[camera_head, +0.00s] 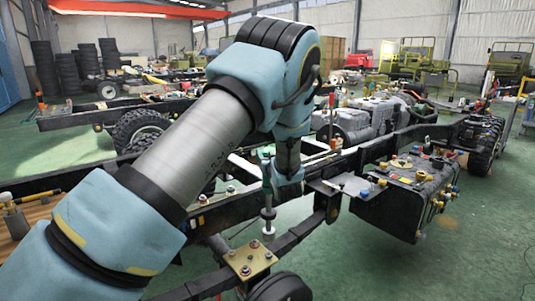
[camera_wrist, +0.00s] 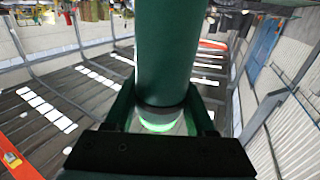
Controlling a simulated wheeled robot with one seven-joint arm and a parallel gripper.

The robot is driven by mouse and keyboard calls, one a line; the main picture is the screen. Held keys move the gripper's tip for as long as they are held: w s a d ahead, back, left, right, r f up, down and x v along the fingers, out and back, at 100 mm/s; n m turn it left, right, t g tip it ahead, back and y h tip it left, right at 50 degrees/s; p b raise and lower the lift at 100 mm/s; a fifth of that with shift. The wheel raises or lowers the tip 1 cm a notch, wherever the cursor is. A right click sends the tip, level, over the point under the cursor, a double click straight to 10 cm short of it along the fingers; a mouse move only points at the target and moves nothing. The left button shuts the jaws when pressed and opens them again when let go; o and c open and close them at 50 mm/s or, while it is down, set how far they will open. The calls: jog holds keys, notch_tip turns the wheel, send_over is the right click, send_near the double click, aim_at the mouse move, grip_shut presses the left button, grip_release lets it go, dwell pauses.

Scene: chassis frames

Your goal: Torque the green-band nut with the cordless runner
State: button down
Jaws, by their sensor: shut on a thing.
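My gripper (camera_wrist: 160,118) is shut on the cordless runner (camera_wrist: 168,50), a dark green cylinder with a glowing green ring near the jaws in the wrist view. In the head view, the runner's thin shaft and dark socket (camera_head: 268,213) hang below my wrist, about upright, above the chassis rail. A brass plate (camera_head: 236,258) with several bolts or nuts lies just below and left of the socket tip. The tip looks a little above or behind the plate; contact cannot be told. No green band can be made out on any nut. My arm hides part of the runner.
A dark box (camera_head: 400,210) with several coloured fittings hangs on the chassis at right. Dark chassis rails (camera_head: 330,165) cross the middle, with an engine (camera_head: 370,118) behind. A wooden bench (camera_head: 35,212) stands at far left. Green floor is clear at lower right.

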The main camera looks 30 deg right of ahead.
notch_tip(320, 180, down, 6)
jog(key=b, duration=0.4)
jog(key=shift+f, duration=0.25)
jog(key=shift+f+b, duration=1.65)
jog(key=shift+b, duration=0.2)
dwell(3.5)
jog(key=shift+s+f+b, duration=0.1)
jog(key=shift+f+b, duration=0.3)
dwell(1.3)
